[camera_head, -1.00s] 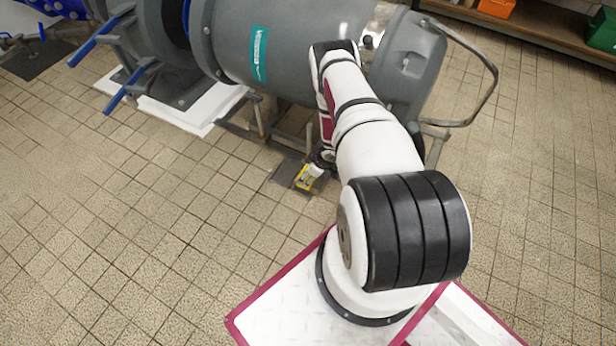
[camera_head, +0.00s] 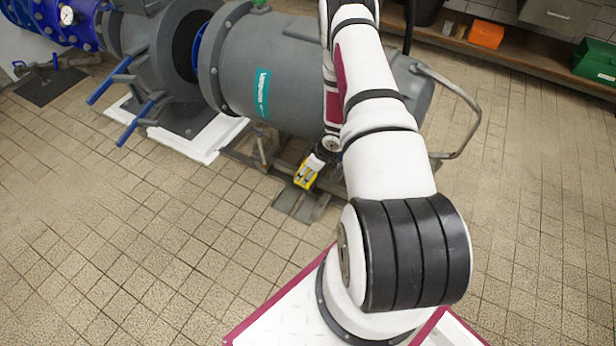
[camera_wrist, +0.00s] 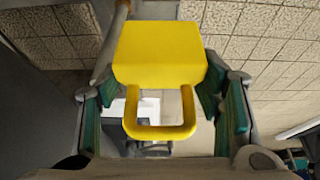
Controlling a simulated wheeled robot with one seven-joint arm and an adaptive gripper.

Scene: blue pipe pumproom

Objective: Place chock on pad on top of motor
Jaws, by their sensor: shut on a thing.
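The yellow chock (camera_wrist: 160,55) is a block with a loop handle. It sits between the green-padded fingers of my gripper (camera_wrist: 158,108) in the wrist view, and the gripper is shut on it. In the head view the chock (camera_head: 307,174) hangs beside the near lower side of the motor, above the floor, with my gripper (camera_head: 314,164) just behind it. The motor (camera_head: 285,75) is a large grey cylinder with a teal label, lying left to right. My arm hides part of its right half. I cannot clearly make out a pad on its top.
A dark plate (camera_head: 297,203) lies on the tiled floor below the chock. A grey flanged pipe with blue levers (camera_head: 135,130) stands left of the motor. A curved metal rail (camera_head: 470,125) is at its right. Orange (camera_head: 486,35) and green (camera_head: 596,62) bins are behind. Near floor is open.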

